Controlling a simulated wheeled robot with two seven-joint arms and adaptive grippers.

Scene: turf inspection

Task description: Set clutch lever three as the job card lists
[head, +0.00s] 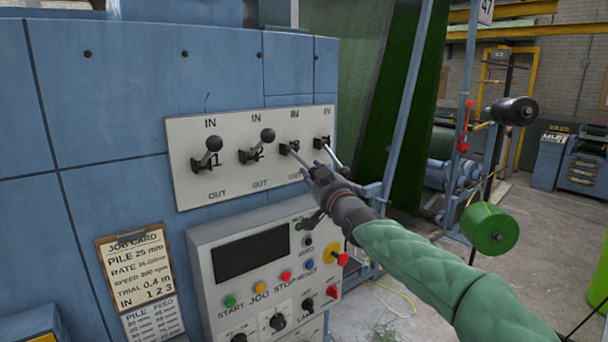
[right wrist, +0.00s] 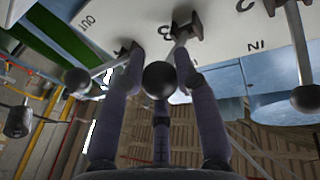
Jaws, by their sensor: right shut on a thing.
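A pale panel (head: 232,188) on the blue machine carries a row of levers between IN marks above and OUT marks below. Lever one (head: 213,144) and lever two (head: 267,135) tilt up toward IN. Lever three (head: 293,150) slopes down toward OUT, and so does lever four (head: 328,150). My right gripper (head: 316,176) is at lever three's end; in the right wrist view its fingers are shut on the dark round knob (right wrist: 159,79). The job card (head: 137,268) reads "IN 1 2 3" on its bottom line. My left gripper is out of view.
In the right wrist view, lever four's knob (right wrist: 77,81) is close beside one finger, and lever two's knob (right wrist: 305,98) is farther off. A control box (head: 262,262) with buttons juts out below the panel. A blue upright (head: 408,95) stands to the right.

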